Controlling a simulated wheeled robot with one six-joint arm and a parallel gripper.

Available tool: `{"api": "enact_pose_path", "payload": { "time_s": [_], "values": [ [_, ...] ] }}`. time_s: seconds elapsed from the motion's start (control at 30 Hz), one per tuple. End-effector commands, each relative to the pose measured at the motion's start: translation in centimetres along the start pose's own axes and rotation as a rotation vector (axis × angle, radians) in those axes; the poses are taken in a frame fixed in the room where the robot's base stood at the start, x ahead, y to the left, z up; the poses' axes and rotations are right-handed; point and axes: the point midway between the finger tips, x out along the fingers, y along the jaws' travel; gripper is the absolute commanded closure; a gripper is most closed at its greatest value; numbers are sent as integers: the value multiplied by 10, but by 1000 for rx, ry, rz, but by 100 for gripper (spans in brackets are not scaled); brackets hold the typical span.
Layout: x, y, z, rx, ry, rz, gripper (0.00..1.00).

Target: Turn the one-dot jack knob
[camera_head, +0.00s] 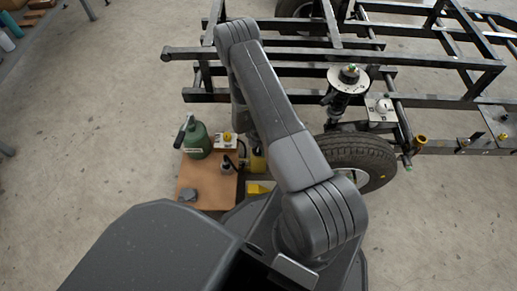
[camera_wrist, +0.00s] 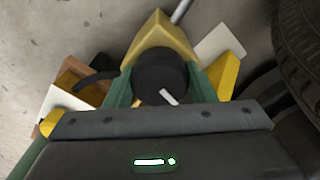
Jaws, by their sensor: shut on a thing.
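The jack knob (camera_wrist: 158,72) is a black round knob with a pale bar on its face, in the middle of the wrist view. My gripper (camera_wrist: 160,85) has one green finger on each side of the knob and is shut on it. A yellow jack body (camera_wrist: 160,38) shows just behind the knob, with a metal rod at its top. In the head view the yellow jack (camera_head: 257,161) is partly covered by my arm, and my gripper is mostly hidden there. I cannot make out a single dot on the knob.
A tyre (camera_head: 358,158) stands close to the right of the jack; it fills the right edge of the wrist view. A green can (camera_head: 196,140) and a grey item (camera_head: 188,194) sit on a brown board (camera_head: 208,184) to the left. The black frame (camera_head: 300,56) lies behind.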

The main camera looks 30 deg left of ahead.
Motion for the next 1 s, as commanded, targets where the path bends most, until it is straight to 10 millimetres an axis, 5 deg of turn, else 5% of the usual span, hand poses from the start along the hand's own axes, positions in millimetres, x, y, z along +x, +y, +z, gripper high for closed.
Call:
{"api": "enact_pose_path", "payload": {
  "time_s": [1.0],
  "values": [
    [1, 0, 0, 955, 0, 2, 73]
  ]
}}
